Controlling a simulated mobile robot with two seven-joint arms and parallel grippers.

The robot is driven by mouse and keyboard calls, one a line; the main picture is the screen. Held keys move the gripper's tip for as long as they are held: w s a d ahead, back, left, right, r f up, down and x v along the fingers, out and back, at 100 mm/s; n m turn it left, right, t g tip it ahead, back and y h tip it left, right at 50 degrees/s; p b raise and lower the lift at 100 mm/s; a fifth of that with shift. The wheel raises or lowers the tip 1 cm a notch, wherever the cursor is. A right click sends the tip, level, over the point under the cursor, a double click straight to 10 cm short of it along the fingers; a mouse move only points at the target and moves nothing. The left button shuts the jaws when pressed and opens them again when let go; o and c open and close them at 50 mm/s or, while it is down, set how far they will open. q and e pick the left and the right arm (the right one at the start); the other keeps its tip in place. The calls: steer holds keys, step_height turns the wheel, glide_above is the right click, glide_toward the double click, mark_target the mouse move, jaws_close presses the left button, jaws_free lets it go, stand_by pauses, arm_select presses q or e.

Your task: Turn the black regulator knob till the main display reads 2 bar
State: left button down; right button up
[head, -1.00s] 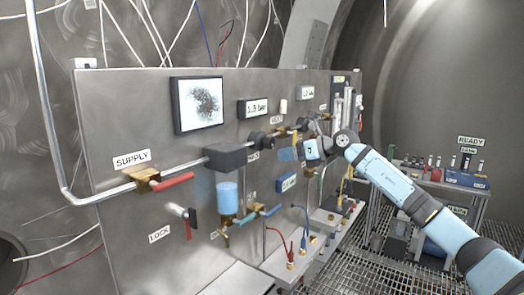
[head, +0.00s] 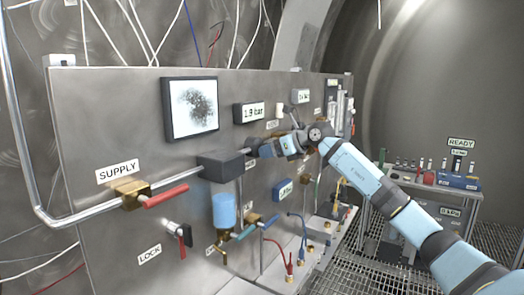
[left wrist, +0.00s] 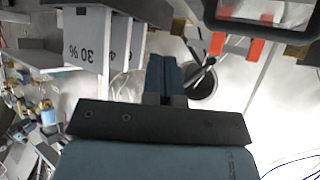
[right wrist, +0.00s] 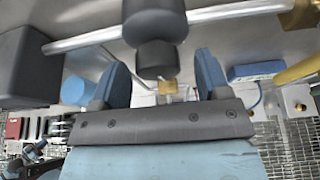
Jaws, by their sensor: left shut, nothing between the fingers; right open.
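The black regulator knob (right wrist: 157,60) hangs under its dark round body (right wrist: 155,20) on the steel pipe in the right wrist view. My right gripper (right wrist: 160,75) is open, with one finger on each side of the knob and visible gaps between; it is not closed on it. In the head view the right gripper (head: 275,147) is at the panel pipework and partly hides the regulator. The display (head: 249,112) above the pipe seems to read 1.9 bar. My left gripper (left wrist: 165,75) is shut and empty in the left wrist view, outside the head view.
The steel panel (head: 110,120) carries a supply valve with a red lever (head: 166,196), a black box (head: 222,165), a blue filter bowl (head: 224,210) and a lock lever (head: 184,234). A cart (head: 440,192) stands at the right. Grating floor lies between.

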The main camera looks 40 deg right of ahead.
steer(key=shift+w+a+f, duration=0.2)
steer(key=shift+w, duration=0.3)
steer(key=shift+s, duration=0.15)
steer(key=c, duration=0.9)
steer(key=shift+r+m+y, duration=0.1)
steer(key=shift+m+y, duration=0.2)
steer(key=shift+m, duration=0.2)
steer(key=o, duration=0.9)
